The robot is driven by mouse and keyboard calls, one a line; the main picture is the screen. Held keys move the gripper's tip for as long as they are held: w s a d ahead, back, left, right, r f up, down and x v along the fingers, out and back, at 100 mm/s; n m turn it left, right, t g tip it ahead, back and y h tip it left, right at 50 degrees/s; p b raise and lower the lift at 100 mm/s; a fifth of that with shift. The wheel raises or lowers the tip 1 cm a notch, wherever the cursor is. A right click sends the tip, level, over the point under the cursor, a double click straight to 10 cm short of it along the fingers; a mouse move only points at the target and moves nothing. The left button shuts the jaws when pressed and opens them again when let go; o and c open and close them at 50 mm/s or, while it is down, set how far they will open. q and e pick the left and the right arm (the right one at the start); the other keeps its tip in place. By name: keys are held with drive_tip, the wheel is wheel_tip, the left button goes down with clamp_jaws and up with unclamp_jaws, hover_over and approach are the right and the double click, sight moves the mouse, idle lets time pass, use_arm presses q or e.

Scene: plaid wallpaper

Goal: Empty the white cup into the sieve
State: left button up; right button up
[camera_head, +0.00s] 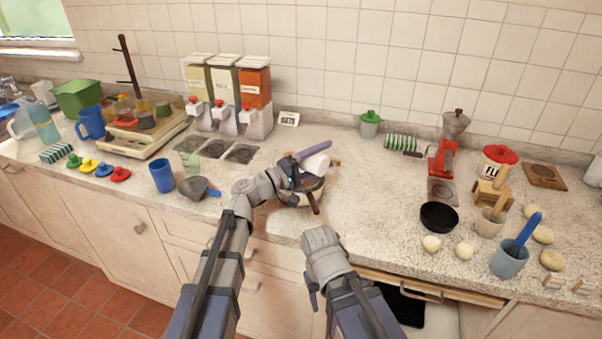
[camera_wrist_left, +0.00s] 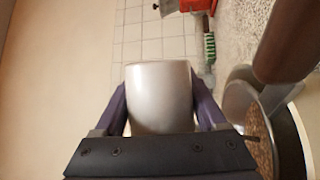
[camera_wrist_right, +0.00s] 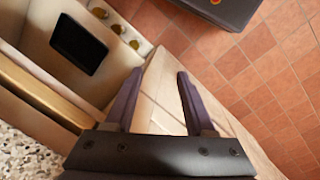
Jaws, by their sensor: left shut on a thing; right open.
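The white cup (camera_head: 316,164) is held by my left gripper (camera_wrist_left: 160,90), whose purple fingers press on both its sides. The cup is tipped well over above the sieve (camera_head: 299,193); its inside is hidden from me. The white cup (camera_wrist_left: 160,98) fills the middle of the left wrist view. At the right of that view, a round vessel with a grainy brown surface (camera_wrist_left: 262,145) shows beside a thick brown handle (camera_wrist_left: 292,40); I cannot tell whether the grains lie in the sieve or beneath it. My right gripper (camera_wrist_right: 157,88) is open and empty, low before the counter front.
A dark grey scoop (camera_head: 197,187) and blue cup (camera_head: 162,175) stand left of the sieve. Dispensers (camera_head: 226,95) stand behind. A red grinder (camera_head: 446,155) and black round dish (camera_head: 438,216) are at right.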

use_arm(q)
drive_tip(key=shift+w+a+r+n+p, duration=0.15)
drive_tip(key=shift+r+n+p, duration=0.15)
drive_tip(key=shift+r+n, duration=0.5)
drive_tip(key=shift+w+a+r+n+t+b, duration=0.15)
drive_tip(key=shift+a+n+t+b, duration=0.15)
drive_tip(key=shift+n+t, duration=0.5)
drive_tip(key=shift+w+a+r+n+t+b, duration=0.2)
drive_tip(key=shift+n+t+b, duration=0.15)
drive_tip(key=shift+n, duration=0.85)
drive_tip(key=shift+w+a+r+n+t+b, duration=0.15)
drive_tip(key=shift+a+n+t+b, duration=0.15)
drive_tip(key=shift+n+t, duration=0.5)
idle(0.7)
